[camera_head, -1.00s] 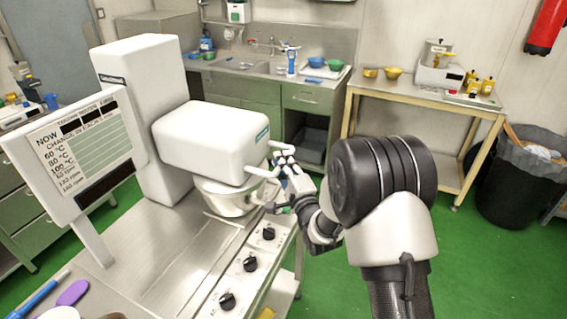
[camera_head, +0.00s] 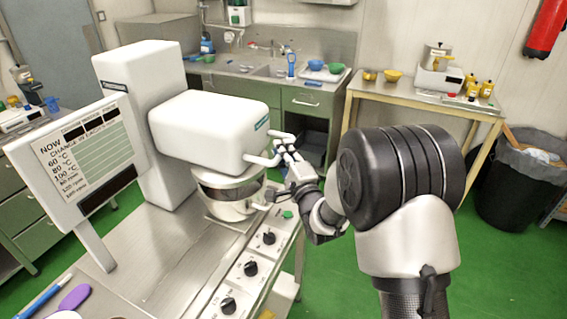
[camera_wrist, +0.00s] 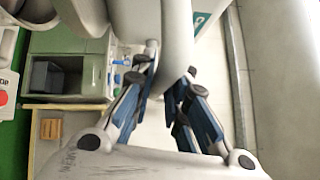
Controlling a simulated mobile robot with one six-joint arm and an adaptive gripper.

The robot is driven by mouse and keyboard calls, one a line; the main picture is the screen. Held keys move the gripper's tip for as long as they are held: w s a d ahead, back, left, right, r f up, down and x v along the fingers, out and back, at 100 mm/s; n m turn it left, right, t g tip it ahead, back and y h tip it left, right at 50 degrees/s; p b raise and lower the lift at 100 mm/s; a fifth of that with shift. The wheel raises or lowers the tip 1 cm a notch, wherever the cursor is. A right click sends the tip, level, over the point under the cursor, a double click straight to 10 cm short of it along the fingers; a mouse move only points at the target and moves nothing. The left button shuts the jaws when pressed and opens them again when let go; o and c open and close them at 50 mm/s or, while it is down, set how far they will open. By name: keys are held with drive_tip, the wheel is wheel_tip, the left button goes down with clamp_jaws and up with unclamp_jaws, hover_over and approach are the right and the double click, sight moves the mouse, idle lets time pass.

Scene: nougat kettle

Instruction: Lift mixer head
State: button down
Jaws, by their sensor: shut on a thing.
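The white mixer head (camera_head: 205,128) sits on its tall white column (camera_head: 150,120) and is tilted a little upward, with a gap between it and the steel bowl (camera_head: 232,205). A white bar handle (camera_head: 262,160) sticks out from its front end. My gripper (camera_head: 284,148) is at this handle and shut on it. In the wrist view the fingers (camera_wrist: 165,95) reach either side of the white handle (camera_wrist: 178,45). The exact contact is partly hidden by the fingers.
A control panel with black knobs (camera_head: 268,238) and a green button lies in front of the bowl. A sign board (camera_head: 85,155) stands at left. A wooden-framed table (camera_head: 430,95) and a black bin (camera_head: 515,180) stand at right. Green floor is clear between.

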wheel_tip(320, 180, up, 11)
drive_tip(key=shift+f+p, duration=0.1)
drive_tip(key=shift+p, duration=1.1)
drive_tip(key=c, duration=1.6)
unclamp_jaws()
drive_tip(key=shift+o, duration=0.2)
drive_tip(key=v, duration=1.2)
drive_tip(key=shift+d, duration=0.15)
